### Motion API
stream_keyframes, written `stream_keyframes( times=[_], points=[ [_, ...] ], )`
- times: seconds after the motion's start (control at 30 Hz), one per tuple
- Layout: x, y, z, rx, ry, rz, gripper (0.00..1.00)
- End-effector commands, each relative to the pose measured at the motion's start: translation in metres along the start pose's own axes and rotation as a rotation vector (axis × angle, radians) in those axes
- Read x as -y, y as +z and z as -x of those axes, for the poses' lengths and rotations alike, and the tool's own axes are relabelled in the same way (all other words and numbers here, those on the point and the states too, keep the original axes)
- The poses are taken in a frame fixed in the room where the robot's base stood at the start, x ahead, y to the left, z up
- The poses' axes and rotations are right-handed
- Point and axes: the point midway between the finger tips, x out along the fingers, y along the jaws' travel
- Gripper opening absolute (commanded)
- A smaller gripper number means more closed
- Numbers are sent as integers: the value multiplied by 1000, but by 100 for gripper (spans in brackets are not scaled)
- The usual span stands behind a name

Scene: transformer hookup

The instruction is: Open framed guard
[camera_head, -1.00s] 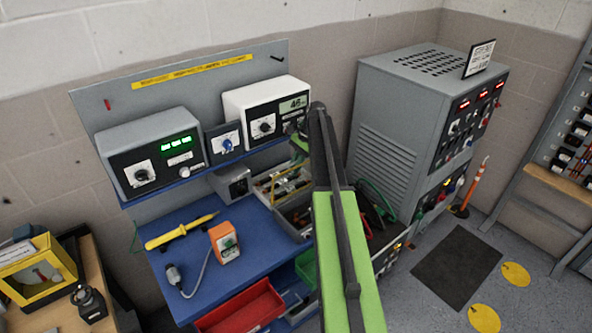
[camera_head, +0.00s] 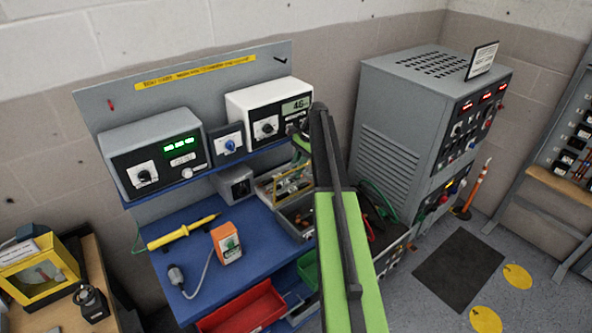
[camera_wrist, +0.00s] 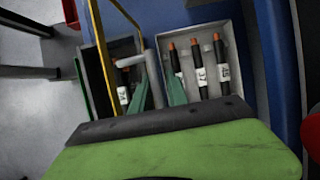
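A thin yellow frame (camera_wrist: 96,50) with a grey bent handle (camera_wrist: 153,75) rises over trays in the wrist view. In the head view a yellow frame edge (camera_head: 290,176) stands at the trays on the blue bench. My gripper (camera_wrist: 162,94) shows as two teal fingertips, one on each side of the handle's lower part. I cannot tell whether they touch it. A separate yellow-framed box with a clear front (camera_head: 40,272) stands at the far left.
A grey tray (camera_wrist: 238,45) holds several labelled, copper-tipped cylinders. The blue bench (camera_head: 215,262) bears a yellow probe (camera_head: 183,232) and an orange box (camera_head: 227,243). Meters stand on the shelf above. A large grey cabinet (camera_head: 400,130) stands right of my arm.

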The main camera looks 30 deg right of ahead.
Motion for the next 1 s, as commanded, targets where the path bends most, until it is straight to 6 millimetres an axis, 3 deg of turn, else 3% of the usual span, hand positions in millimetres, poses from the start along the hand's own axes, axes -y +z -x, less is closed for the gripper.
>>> stream_keyframes(
  times=[0.17,0.7,0.83,1.0],
  points=[
    [1,4,32,0,0,1,20],
    [1,4,160,0,1,0,20],
    [1,2,171,0,1,0,20],
    [0,1,169,0,1,1,20]
  ],
)
